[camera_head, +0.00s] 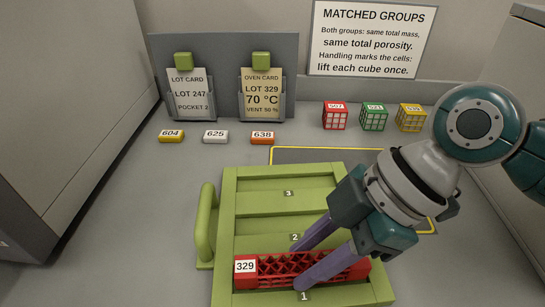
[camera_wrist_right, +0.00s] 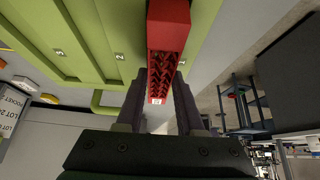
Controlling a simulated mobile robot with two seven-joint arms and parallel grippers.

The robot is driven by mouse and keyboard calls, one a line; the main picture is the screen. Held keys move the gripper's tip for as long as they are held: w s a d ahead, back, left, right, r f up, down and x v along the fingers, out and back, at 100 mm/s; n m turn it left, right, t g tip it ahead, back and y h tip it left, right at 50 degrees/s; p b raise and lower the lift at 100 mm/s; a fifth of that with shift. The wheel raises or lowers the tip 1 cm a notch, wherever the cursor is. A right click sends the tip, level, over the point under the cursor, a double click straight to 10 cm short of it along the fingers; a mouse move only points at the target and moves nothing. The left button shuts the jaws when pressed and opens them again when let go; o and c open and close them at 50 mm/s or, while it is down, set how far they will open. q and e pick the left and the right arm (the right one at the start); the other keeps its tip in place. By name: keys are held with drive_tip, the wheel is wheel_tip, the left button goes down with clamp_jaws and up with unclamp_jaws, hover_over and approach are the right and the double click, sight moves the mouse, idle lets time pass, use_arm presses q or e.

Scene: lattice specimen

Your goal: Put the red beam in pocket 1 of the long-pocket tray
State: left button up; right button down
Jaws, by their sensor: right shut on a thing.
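The red beam (camera_head: 280,268) is a lattice bar with red end blocks and a white 329 label at its left end. My right gripper (camera_head: 299,267) is shut on its middle. The beam lies lengthwise over pocket 1 of the green long-pocket tray (camera_head: 228,205), behind the 1 mark; I cannot tell whether it rests on the pocket floor. In the right wrist view the beam (camera_wrist_right: 167,35) runs between the fingers (camera_wrist_right: 158,95), over the green tray (camera_wrist_right: 90,25). Pockets 2 and 3 look empty. My left gripper is out of view.
A lot card (camera_head: 187,92) and an oven card (camera_head: 261,92) stand at the back. Tags 604 (camera_head: 171,136), 625 (camera_head: 215,136) and 638 (camera_head: 262,138) lie before them. Red (camera_head: 335,116), green (camera_head: 373,117) and yellow (camera_head: 411,117) lattice cubes stand back right. A tray handle (camera_head: 206,225) is at left.

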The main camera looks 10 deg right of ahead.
drive_tip(key=shift+f+b, duration=0.4)
drive_tip(key=shift+f, duration=0.2)
drive_tip(key=shift+d+f, duration=0.1)
idle(0.5)
drive_tip(key=c, duration=0.8)
unclamp_jaws()
drive_tip(key=shift+c, duration=0.2)
drive_tip(key=o, duration=0.3)
drive_tip(key=shift+o, duration=0.4)
drive_tip(key=o, duration=0.4)
